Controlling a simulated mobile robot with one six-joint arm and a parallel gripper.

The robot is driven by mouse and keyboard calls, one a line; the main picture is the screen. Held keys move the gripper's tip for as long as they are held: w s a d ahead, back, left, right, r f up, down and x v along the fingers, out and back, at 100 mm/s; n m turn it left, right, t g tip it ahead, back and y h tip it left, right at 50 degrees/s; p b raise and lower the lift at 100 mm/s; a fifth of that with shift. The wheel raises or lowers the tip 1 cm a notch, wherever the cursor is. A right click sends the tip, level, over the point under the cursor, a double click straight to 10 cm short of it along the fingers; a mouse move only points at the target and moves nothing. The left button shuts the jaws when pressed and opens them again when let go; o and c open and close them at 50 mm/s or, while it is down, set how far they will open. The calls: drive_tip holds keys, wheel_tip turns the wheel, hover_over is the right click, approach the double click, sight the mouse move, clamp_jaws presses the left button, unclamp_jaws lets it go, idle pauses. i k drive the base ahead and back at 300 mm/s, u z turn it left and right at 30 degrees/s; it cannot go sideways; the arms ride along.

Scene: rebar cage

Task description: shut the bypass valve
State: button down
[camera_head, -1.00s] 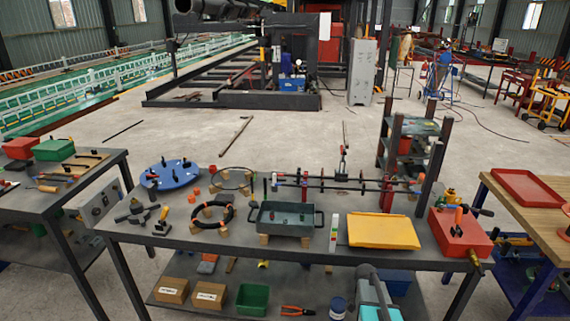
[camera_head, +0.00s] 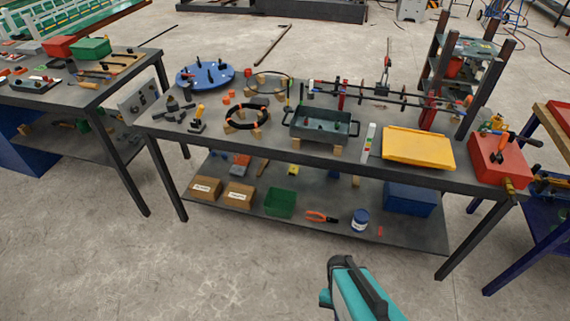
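No label marks the bypass valve, and I cannot tell for sure which fitting it is. A red box (camera_head: 492,168) at the right end of the middle bench carries an orange-handled lever (camera_head: 502,146), a dark handle pointing right and a brass fitting (camera_head: 509,187). A dark fitting with a knob (camera_head: 173,106) and an orange-handled device (camera_head: 199,116) stand at the bench's left end. Whether any of these is open or closed is too small to tell. A teal and black part of my arm shows at the bottom; my gripper's fingers are not visible.
The middle bench (camera_head: 262,152) also holds a blue disc (camera_head: 205,75), a grey-green tray (camera_head: 322,127), a rod rack and a yellow tray (camera_head: 418,147). Its lower shelf holds boxes, a green bin (camera_head: 280,203) and a blue crate (camera_head: 408,198). The floor in front is clear.

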sight(495, 132)
drive_tip(key=u, duration=0.25)
drive_tip(key=k, duration=0.55)
drive_tip(key=z, duration=1.45)
drive_tip(key=i, duration=1.4)
drive_tip(key=z, duration=0.05)
